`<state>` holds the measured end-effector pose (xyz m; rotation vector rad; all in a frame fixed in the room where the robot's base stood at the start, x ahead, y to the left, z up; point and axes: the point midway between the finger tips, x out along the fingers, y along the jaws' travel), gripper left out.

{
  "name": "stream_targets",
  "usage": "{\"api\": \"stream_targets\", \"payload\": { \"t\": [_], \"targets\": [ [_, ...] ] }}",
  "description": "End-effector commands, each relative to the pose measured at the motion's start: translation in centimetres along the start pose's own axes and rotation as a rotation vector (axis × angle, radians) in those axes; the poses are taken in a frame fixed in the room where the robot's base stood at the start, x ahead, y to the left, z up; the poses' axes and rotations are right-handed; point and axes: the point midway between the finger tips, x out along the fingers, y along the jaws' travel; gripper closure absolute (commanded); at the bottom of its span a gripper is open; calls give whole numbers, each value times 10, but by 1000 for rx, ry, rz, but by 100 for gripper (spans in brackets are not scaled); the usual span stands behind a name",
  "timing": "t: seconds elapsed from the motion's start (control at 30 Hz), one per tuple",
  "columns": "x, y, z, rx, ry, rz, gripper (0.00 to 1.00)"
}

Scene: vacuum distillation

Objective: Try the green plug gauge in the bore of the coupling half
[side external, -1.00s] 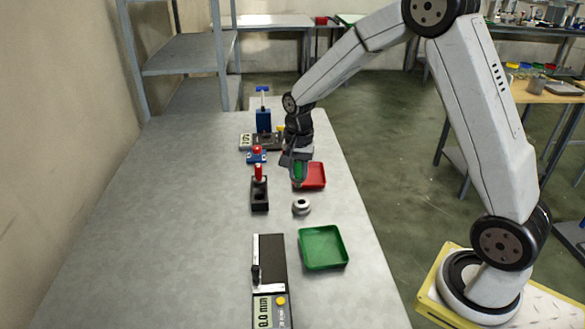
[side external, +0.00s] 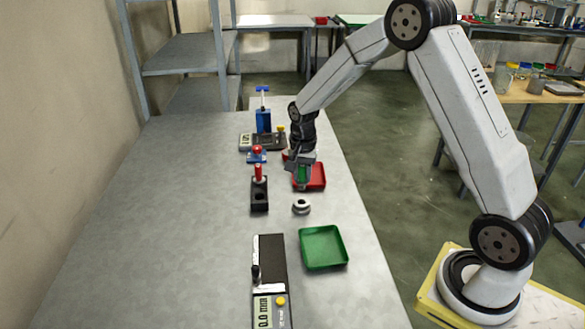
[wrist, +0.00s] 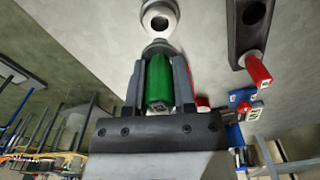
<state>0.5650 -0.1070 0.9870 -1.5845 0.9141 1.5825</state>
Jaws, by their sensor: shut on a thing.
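My gripper (wrist: 159,82) is shut on the green plug gauge (wrist: 158,80), with a finger on each side of its green handle. The gauge's grey end points toward the coupling half (wrist: 159,18), a pale ring with a bore in the wrist view. In the side view the coupling half (side external: 301,206) sits on the table in front of the red tray. My gripper (side external: 302,184) holds the gauge (side external: 302,173) above the red tray area, behind the coupling half and apart from it. The gauge's tip is partly hard to make out.
The red tray (side external: 319,177) lies behind the coupling half, and an empty green tray (side external: 323,266) in front. A black block (side external: 260,201) holds a red-handled gauge (side external: 258,173). A digital gauge (side external: 270,262) stands front left. The table's left side is clear.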

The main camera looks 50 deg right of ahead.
Motion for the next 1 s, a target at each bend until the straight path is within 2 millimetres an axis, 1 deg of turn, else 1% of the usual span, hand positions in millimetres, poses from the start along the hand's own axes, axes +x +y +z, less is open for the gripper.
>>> {"api": "stream_targets", "payload": {
  "t": [0.63, 1.0],
  "targets": [
    [36, 0, 0, 0, -1, 1, 100],
    [44, 0, 0, 0, 0, 0, 100]
  ]
}}
